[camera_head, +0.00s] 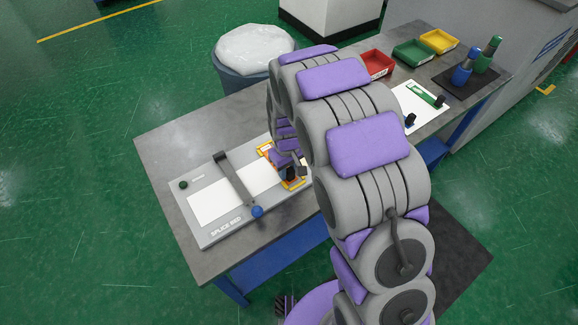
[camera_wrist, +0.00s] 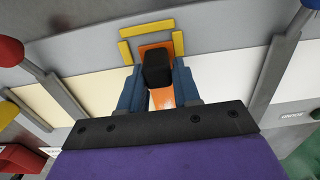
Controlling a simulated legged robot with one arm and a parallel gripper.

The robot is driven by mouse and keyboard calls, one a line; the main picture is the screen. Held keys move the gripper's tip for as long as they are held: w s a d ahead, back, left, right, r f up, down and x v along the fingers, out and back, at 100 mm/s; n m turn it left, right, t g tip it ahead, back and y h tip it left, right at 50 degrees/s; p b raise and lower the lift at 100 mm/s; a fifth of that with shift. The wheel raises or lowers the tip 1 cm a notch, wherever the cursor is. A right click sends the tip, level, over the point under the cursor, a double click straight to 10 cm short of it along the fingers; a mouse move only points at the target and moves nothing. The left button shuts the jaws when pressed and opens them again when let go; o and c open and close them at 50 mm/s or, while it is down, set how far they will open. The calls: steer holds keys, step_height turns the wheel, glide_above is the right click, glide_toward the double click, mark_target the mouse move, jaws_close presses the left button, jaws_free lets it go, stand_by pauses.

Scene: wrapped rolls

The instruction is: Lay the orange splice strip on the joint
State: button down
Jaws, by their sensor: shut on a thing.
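My gripper (camera_wrist: 157,84) is shut on the black grip (camera_wrist: 158,67) of the orange splice strip (camera_wrist: 162,98), with blue fingers on either side. Yellow corner marks (camera_wrist: 147,30) frame the strip's far end in the wrist view, and the strip lies roughly between them. A cream sheet (camera_wrist: 80,87) is to its left and a white sheet (camera_wrist: 225,75) to its right. In the head view, my gripper (camera_head: 286,164) is over the right part of the grey splice bed (camera_head: 222,233). The joint is hidden under the strip. I cannot tell whether the strip touches the sheets.
A clamp bar (camera_head: 235,180) with a blue knob (camera_head: 257,211) crosses the bed left of my gripper. Red (camera_head: 376,63), green (camera_head: 413,52) and yellow (camera_head: 437,41) trays stand at the table's back. A bin with a white bag (camera_head: 254,50) stands behind the table.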

steer(key=shift+d, duration=0.3)
steer(key=c, duration=1)
jaws_free()
steer(key=shift+d+r, duration=0.1)
steer(key=shift+d, duration=0.3)
steer(key=shift+o, duration=1.3)
steer(key=shift+a, duration=0.55)
step_height(320, 180, up, 17)
steer(key=p, duration=0.3)
steer(key=shift+d, duration=0.2)
steer(key=shift+a, duration=0.15)
